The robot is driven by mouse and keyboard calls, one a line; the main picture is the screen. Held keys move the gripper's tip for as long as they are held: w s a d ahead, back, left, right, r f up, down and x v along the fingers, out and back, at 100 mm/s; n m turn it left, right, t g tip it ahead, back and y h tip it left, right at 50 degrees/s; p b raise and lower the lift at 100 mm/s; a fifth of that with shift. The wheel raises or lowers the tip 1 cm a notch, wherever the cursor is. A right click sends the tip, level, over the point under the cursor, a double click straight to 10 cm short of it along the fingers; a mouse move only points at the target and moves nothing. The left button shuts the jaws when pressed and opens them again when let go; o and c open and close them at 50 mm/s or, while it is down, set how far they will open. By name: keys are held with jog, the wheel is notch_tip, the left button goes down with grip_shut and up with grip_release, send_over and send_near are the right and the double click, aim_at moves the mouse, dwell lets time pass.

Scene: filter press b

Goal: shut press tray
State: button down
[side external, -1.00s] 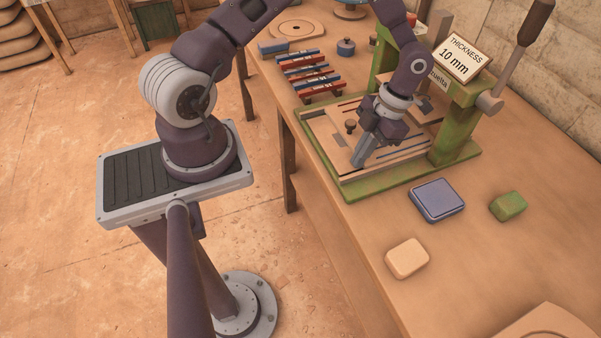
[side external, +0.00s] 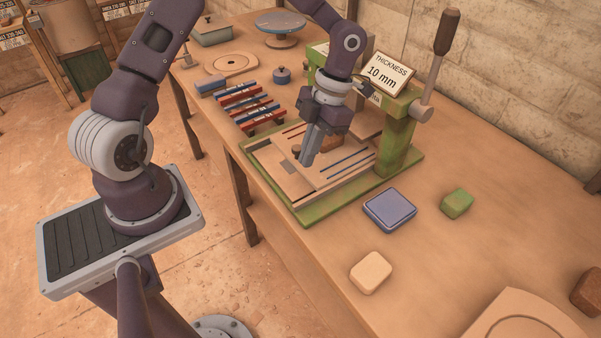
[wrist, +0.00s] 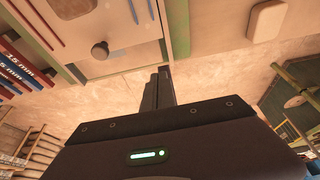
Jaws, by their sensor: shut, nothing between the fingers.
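The green press (side external: 398,148) stands on the workbench, with its lever raised at the right. Its pale wooden press tray (side external: 272,160) lies low between green base rails and extends out in front of the uprights. The tray's round knob is mostly hidden behind my gripper in the side view; it shows clearly in the wrist view (wrist: 100,50). My gripper (side external: 305,162) is shut and empty, pointing down over the tray close to the knob. In the wrist view, the fingers (wrist: 158,88) are right of the knob. I cannot tell whether they touch the tray.
A blue pad (side external: 389,209), a green block (side external: 457,203) and a cream block (side external: 370,272) lie in front of the press. Red and blue thickness strips (side external: 245,108) lie left of it. A sign reading 10 mm (side external: 388,75) sits on top.

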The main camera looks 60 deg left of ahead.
aim_at(297, 147)
jog(key=c, duration=1.9)
grip_release()
jog(key=shift+w+a+r, duration=0.15)
jog(key=shift+w+r, duration=0.05)
jog(key=shift+r, duration=0.2)
jog(key=shift+c, duration=0.2)
jog(key=o, duration=0.8)
jog(key=w+a+n+t, duration=0.1)
jog(key=a+n, duration=0.1)
jog(key=a+n+t, duration=0.1)
jog(key=a+n, duration=0.2)
jog(key=w+a+n+t, duration=0.1)
jog(key=a+n, duration=0.2)
jog(key=shift+w+a+r+t, duration=0.15)
jog(key=shift+w+r+t, duration=0.15)
jog(key=shift+n, duration=0.5)
jog(key=f, duration=0.6)
jog(key=shift+w+a+f, duration=0.1)
jog(key=shift+a+f, duration=0.15)
jog(key=shift+f, duration=0.25)
grip_shut()
